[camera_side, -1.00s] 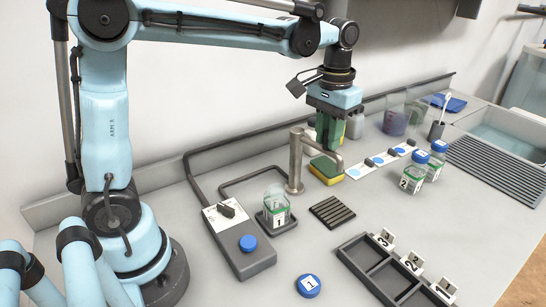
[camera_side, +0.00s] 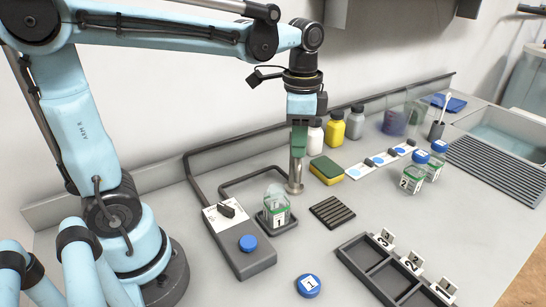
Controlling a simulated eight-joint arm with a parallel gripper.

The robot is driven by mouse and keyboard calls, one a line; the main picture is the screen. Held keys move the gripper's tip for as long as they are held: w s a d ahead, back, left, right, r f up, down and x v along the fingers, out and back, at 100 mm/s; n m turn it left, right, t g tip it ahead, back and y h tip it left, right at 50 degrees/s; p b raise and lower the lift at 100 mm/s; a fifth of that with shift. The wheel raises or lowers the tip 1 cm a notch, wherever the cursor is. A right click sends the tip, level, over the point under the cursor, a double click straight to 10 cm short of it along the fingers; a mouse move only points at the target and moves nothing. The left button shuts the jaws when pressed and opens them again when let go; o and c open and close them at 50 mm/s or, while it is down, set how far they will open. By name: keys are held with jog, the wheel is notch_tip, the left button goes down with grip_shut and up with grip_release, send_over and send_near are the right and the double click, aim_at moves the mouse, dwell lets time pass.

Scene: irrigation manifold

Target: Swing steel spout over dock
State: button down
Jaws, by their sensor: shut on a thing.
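The steel spout (camera_side: 296,175) stands upright on the bench behind the dock. My gripper (camera_side: 299,140), with green fingers, points down at the top of the spout and is shut on it. The fingers hide the spout's arm, so I cannot tell exactly where its outlet points. The dark dock (camera_side: 290,226) lies just in front and to the left of the spout's base. An open clear jar labelled 1 (camera_side: 277,209) stands upright on the dock.
A control box (camera_side: 238,240) with a knob and blue button is left of the dock. A blue lid (camera_side: 308,285) lies in front. A ribbed black mat (camera_side: 332,211) and a sponge (camera_side: 326,169) are to the right. Bottles (camera_side: 335,131) stand behind.

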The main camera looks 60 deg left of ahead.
jog(key=shift+s+a+m, duration=0.55)
jog(key=shift+m, duration=0.45)
jog(key=shift+s+a+m, duration=0.5)
jog(key=shift+m, duration=0.5)
jog(key=shift+a, duration=0.1)
jog(key=c, duration=1)
grip_release()
jog(key=shift+o, duration=0.2)
jog(key=shift+r, duration=0.1)
notch_tip(320, 180, up, 12)
notch_tip(320, 180, down, 12)
